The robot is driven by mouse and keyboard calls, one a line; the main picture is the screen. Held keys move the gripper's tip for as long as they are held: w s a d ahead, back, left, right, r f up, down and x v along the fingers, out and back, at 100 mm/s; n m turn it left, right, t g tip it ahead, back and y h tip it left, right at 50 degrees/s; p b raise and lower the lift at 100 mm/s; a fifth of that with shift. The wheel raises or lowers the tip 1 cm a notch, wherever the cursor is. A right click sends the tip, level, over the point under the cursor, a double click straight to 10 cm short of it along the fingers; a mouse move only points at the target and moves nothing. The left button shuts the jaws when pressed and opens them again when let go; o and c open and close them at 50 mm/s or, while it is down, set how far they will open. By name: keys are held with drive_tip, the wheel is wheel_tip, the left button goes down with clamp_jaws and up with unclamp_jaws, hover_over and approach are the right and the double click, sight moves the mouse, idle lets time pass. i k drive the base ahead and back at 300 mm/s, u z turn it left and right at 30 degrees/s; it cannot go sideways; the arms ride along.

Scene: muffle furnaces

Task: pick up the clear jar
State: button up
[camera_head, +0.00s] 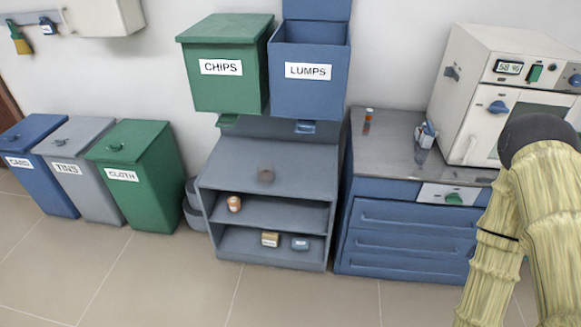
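I cannot tell for certain which thing is the clear jar. A small container with orange-red bands (368,116) stands at the back left of the steel counter (395,155). Both are too small to make out well. My arm, in a yellowish sleeve, fills the right side of the view. My gripper is out of the picture, and nothing shows whether it holds anything.
A copper-coloured can (234,204), a tan tin (270,239) and a blue-grey tin (300,243) sit on the lower shelves. Bins labelled CHIPS (222,85) and LUMPS (308,90) hang above. A white furnace (480,80) stands on the counter. Floor in front looks clear.

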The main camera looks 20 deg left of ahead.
sight(265, 169)
drive_tip(key=u, duration=0.3)
drive_tip(key=i, duration=1)
drive_tip(key=u, duration=0.65)
